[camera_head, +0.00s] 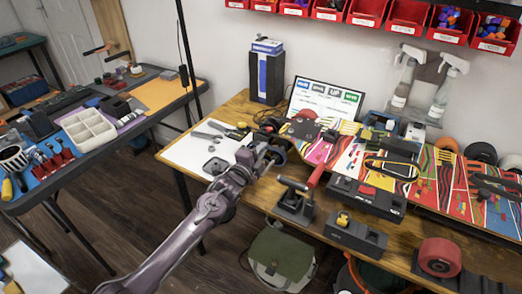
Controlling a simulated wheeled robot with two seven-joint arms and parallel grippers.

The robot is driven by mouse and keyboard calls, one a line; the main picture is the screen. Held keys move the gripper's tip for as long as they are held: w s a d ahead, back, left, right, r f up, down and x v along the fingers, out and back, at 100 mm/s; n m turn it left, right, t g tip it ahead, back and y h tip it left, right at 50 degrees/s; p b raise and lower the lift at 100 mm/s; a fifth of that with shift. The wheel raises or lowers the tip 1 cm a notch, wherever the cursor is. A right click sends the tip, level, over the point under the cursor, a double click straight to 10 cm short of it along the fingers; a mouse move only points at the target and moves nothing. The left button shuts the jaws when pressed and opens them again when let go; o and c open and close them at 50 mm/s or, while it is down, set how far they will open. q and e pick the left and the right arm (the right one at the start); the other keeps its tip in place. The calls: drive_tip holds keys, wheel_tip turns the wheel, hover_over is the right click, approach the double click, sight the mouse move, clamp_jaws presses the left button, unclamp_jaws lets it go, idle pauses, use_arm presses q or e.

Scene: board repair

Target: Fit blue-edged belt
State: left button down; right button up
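My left arm reaches up from the bottom left, and my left gripper (270,153) is over the left part of the wooden workbench (241,110). Dark curved shapes show at the fingertips; I cannot tell whether they are fingers or a held part. A patterned red, yellow and blue board (345,158) lies along the bench to the right of the gripper. A dark loop with a yellowish edge (392,170) lies on the board, apart from the gripper. I cannot make out a clearly blue-edged belt. My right gripper is not in view.
A white mat (190,153) with small parts lies left of the gripper. A clamp with a red handle (296,203) and black holders (356,234) stand at the bench's front. A red wheel (439,257) sits at the right. A screen (325,102) and spray bottles (405,80) stand behind.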

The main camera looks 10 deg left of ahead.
use_arm(q)
drive_tip(key=shift+w+d, duration=0.1)
drive_tip(key=shift+w, duration=0.1)
idle(0.5)
drive_tip(key=shift+f, duration=0.1)
drive_tip(key=c, duration=1.6)
unclamp_jaws()
drive_tip(key=shift+c, duration=1)
